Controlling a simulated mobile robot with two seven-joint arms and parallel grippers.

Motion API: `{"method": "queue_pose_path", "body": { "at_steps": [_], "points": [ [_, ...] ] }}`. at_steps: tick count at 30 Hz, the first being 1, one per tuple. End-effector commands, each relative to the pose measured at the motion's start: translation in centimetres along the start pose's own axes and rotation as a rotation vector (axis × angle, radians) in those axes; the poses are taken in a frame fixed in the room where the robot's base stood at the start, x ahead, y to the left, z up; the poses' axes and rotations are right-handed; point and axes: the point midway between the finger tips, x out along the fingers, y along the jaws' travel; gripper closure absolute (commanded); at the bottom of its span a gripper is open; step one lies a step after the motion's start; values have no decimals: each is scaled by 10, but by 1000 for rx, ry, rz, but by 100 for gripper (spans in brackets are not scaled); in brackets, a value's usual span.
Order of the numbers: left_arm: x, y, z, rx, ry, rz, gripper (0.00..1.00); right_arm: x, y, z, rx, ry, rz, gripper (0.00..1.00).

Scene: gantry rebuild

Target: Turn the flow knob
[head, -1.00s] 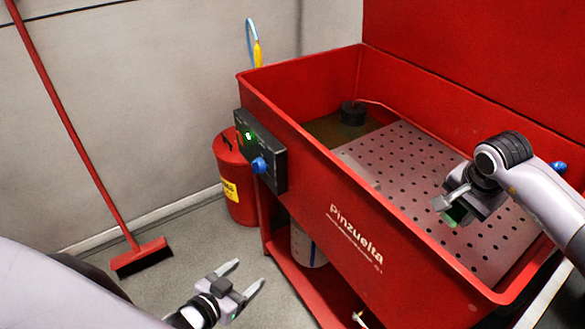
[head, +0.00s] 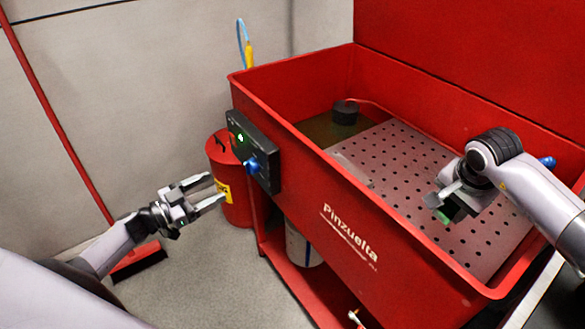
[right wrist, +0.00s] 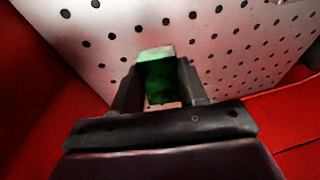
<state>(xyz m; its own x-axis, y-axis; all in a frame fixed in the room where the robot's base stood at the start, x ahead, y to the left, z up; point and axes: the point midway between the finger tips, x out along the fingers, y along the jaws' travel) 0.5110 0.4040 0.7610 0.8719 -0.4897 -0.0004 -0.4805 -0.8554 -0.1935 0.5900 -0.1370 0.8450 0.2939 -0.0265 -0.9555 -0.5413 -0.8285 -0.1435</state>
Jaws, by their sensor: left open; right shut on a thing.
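The blue flow knob (head: 252,165) sits on the black control panel (head: 262,150) on the left end of the red parts washer (head: 330,190). A green light (head: 240,138) glows on the panel above it. My left gripper (head: 216,189) is open and empty, to the left of the knob and a little lower, its fingers pointing right towards the panel and apart from it. My right gripper (head: 445,208) is over the washer's basin, shut on a green block-like thing (right wrist: 158,78), which shows between its fingers in the right wrist view.
A red can with a yellow label (head: 229,200) stands behind my left gripper, beside the washer. A red broom (head: 140,262) leans on the wall. The perforated tray (head: 400,160) and a black round part (head: 345,112) are in the basin. A pale container (head: 303,246) stands below.

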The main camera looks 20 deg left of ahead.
Motion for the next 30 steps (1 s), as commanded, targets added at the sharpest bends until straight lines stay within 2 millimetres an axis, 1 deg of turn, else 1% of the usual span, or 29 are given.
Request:
{"method": "queue_pose_path", "body": {
  "at_steps": [1,9,15,22,30],
  "points": [
    [8,0,-1,-2,3,-1,30,0,0,0,0,1,-1,95],
    [53,1,-2,-1,5,-1,30,0,0,0,0,1,-1,95],
    [82,1,-2,-1,3,-1,30,0,0,0,0,1,-1,95],
    [102,0,-1,-1,2,-2,30,0,0,0,0,1,-1,95],
    [109,1,0,1,0,0,30,0,0,0,0,1,-1,95]
  ]
}}
